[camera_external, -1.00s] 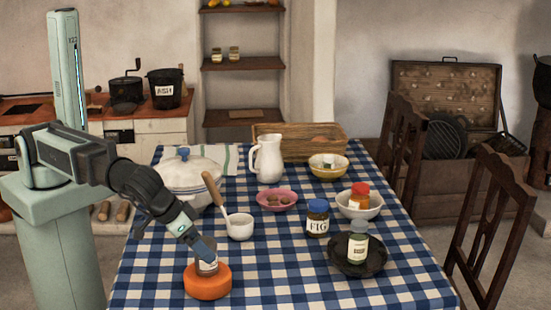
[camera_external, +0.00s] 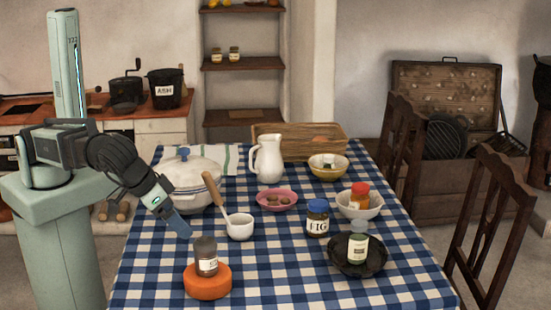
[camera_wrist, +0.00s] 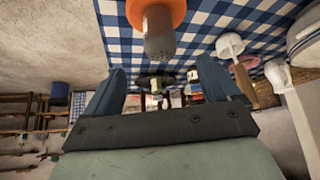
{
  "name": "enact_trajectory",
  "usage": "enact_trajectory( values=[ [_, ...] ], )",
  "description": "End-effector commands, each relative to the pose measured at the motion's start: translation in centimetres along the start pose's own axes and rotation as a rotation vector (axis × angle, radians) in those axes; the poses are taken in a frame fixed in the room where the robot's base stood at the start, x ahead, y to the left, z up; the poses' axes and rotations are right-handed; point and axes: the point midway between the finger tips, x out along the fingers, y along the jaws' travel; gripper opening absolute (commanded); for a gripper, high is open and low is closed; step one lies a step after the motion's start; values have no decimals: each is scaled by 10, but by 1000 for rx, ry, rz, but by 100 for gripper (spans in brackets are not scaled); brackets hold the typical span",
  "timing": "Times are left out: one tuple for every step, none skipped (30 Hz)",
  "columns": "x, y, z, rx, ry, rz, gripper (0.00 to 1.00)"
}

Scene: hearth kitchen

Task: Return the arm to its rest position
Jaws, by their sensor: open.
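My gripper (camera_external: 182,231) is open and empty above the left side of the table, up and to the left of a dark-topped jar. The jar (camera_external: 206,257) stands upright on an orange round stand (camera_external: 208,283) near the table's front left, apart from my fingers. In the wrist view, two blue fingers (camera_wrist: 170,92) stand wide apart. The jar (camera_wrist: 159,35) and the orange stand (camera_wrist: 143,10) show beyond them at the top.
A white lidded pot (camera_external: 190,182) stands behind my gripper. A white cup (camera_external: 240,227) with a wooden-handled utensil (camera_external: 212,190) is to its right. A fig jar (camera_external: 317,218), a dark bowl (camera_external: 345,266) and a white pitcher (camera_external: 268,160) stand farther right.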

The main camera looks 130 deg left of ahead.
Motion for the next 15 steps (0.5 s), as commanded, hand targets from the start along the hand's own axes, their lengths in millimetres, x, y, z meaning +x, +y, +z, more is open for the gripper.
enact_trajectory(
  values=[
    [0,0,0,0,0,0,89],
    [0,0,0,0,0,0,89],
    [0,0,0,0,0,0,89],
    [0,0,0,0,0,0,89],
    [0,0,0,0,0,0,89],
    [0,0,0,2,0,1,89],
    [1,1,2,6,0,2,89],
    [2,3,3,13,-1,5,89],
    [3,6,7,30,-1,11,89],
    [5,9,12,49,-2,17,89],
    [7,13,18,71,-3,25,89],
    [11,19,26,109,-5,40,89],
    [14,25,34,142,-6,53,89],
    [18,31,44,180,-7,67,89],
    [23,39,58,235,-7,89,89]
  ],
)
